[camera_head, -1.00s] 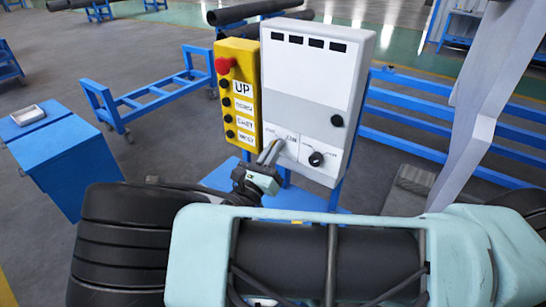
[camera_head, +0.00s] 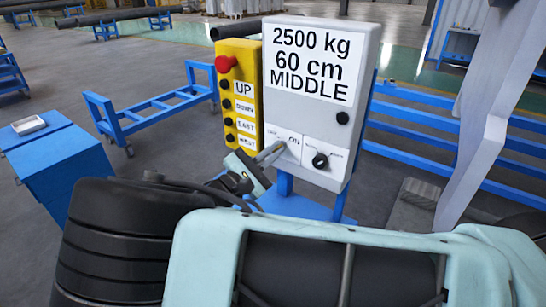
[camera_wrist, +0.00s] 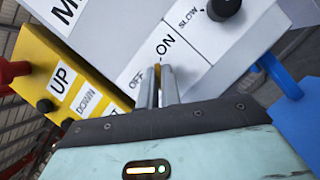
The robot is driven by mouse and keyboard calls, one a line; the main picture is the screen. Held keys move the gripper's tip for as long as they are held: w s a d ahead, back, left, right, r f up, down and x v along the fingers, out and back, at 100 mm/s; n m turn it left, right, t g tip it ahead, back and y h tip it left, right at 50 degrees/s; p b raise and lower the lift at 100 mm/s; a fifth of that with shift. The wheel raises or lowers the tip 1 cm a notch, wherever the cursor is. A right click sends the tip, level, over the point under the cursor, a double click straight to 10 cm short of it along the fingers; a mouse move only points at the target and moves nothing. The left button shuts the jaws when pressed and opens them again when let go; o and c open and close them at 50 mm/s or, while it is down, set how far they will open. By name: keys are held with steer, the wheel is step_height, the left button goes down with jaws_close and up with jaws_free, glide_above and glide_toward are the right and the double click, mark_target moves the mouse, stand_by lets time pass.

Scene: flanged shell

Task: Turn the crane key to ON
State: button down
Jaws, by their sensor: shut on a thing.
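The crane key (camera_wrist: 157,68) shows as a small yellowish piece between my fingertips in the wrist view. It sits on the white control panel (camera_head: 312,120), just below the OFF and ON labels. My gripper (camera_wrist: 161,74) is shut on it, and the fingers hide most of it, so its exact angle is hard to tell. In the head view my gripper (camera_head: 270,152) reaches the panel's lower left part from below left. The panel display (camera_head: 312,62) reads 2500 kg, 60 cm, MIDDLE.
A black knob (camera_head: 320,161) sits right of the key, marked SLOW in the wrist view. A yellow button box (camera_head: 239,95) with a red button stands left of the panel. A blue cabinet (camera_head: 65,165) and blue racks stand around on the grey floor.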

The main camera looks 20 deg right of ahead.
steer(key=shift+m+g, duration=0.4)
steer(key=shift+m, duration=0.4)
steer(key=c, duration=1.6)
jaws_free()
steer(key=shift+a+b, duration=0.1)
steer(key=shift+b, duration=0.2)
steer(key=b+v, duration=0.5)
steer(key=v, duration=1.2)
steer(key=shift+a, duration=0.2)
